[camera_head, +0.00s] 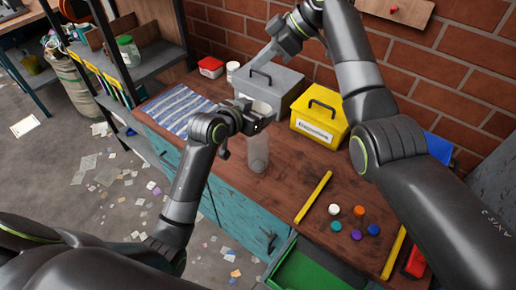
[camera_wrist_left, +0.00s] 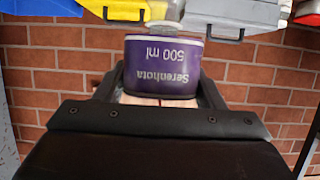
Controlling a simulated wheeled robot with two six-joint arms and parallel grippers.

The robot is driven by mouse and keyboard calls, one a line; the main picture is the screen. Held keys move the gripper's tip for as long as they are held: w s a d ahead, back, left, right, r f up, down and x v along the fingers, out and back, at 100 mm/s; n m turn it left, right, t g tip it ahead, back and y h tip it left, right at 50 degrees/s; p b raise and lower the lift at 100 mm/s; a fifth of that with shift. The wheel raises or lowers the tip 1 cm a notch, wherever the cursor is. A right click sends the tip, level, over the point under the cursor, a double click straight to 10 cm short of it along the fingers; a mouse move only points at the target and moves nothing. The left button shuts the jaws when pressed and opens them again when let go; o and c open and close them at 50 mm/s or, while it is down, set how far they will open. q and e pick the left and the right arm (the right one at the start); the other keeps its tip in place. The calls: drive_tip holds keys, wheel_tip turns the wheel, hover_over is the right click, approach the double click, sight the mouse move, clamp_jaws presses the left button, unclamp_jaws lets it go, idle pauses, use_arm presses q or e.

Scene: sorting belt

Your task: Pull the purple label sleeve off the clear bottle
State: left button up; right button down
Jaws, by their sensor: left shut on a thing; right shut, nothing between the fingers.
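My left gripper (camera_head: 250,122) is shut on the purple label sleeve (camera_wrist_left: 162,68). In the left wrist view the sleeve sits between both fingers, its printed text upside down. The clear bottle (camera_head: 258,152) is upright over the wooden worktop, directly below the left gripper. A clear part of it (camera_wrist_left: 166,12) shows beyond the sleeve in the left wrist view. I cannot tell how much of the bottle is inside the sleeve. My right gripper (camera_head: 268,52) is shut and empty, above and behind the bottle, over the grey box.
A grey box (camera_head: 285,82) and a yellow box (camera_head: 322,118), both with handles, stand behind the bottle. A striped cloth (camera_head: 181,110) lies to the left. A yellow bar (camera_head: 314,197) and several coloured caps (camera_head: 334,209) lie to the right. A green tray (camera_head: 305,270) is in front.

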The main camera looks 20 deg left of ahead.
use_arm(q)
drive_tip(key=shift+r+p, duration=2.05)
drive_tip(key=shift+r, duration=0.15)
drive_tip(key=shift+s, duration=0.1)
